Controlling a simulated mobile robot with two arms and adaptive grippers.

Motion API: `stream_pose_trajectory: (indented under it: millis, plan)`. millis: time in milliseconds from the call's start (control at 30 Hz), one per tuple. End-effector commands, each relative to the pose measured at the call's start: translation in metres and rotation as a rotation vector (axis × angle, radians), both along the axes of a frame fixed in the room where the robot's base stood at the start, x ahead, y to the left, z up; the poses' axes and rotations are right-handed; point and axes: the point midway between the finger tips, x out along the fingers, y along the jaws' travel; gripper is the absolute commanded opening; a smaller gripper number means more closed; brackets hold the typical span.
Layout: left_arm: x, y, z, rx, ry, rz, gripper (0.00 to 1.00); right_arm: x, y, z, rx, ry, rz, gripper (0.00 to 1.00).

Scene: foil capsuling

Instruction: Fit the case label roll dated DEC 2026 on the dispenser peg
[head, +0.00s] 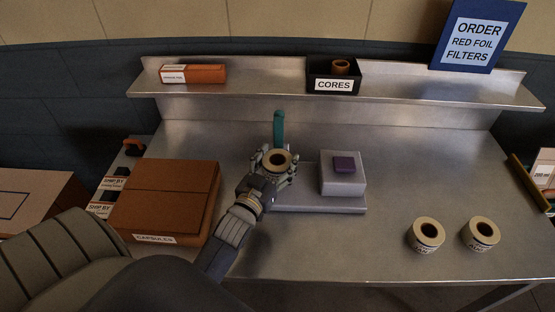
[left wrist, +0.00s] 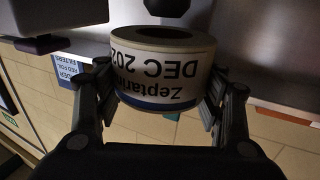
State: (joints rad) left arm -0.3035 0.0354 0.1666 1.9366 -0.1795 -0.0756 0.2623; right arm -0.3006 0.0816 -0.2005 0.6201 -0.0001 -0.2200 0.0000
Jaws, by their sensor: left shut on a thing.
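My left gripper (head: 276,166) is shut on a cream label roll (head: 277,160), fingers on either side of it. In the left wrist view the roll (left wrist: 160,90) shows upside-down print, "Zeptari…" and "DEC 202…", the last digit cut off by the curve; the left gripper (left wrist: 160,105) grips it there too. A teal upright post (head: 278,128), seemingly the dispenser peg, stands just behind the roll in the head view; its lower part is hidden. The grey dispenser base (head: 325,205) lies beneath, with a purple-topped grey block (head: 344,184). I cannot tell the gap between roll and post.
Two other label rolls (head: 426,235) (head: 480,234) stand at the front right, dates unreadable. A CAPSULES carton (head: 165,195) stands left of my arm. A back shelf (head: 270,95) holds a CORES box (head: 333,85) and an orange carton (head: 193,74). The table's right middle is clear.

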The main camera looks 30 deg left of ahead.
Motion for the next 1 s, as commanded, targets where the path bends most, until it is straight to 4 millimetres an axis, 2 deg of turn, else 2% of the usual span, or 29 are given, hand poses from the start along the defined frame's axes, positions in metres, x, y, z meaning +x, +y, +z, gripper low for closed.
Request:
stream_pose_trajectory:
  millis: [467, 1000]
  plan:
    - [0.000, 0.000, 0.001, 0.000, -0.002, 0.000, 0.36, 0.000, 0.000, 0.004, -0.001, 0.000, -0.001, 0.63]
    - [0.000, 0.000, -0.011, 0.000, -0.002, 0.000, 0.36, 0.000, 0.000, -0.004, 0.000, 0.000, -0.001, 0.63]
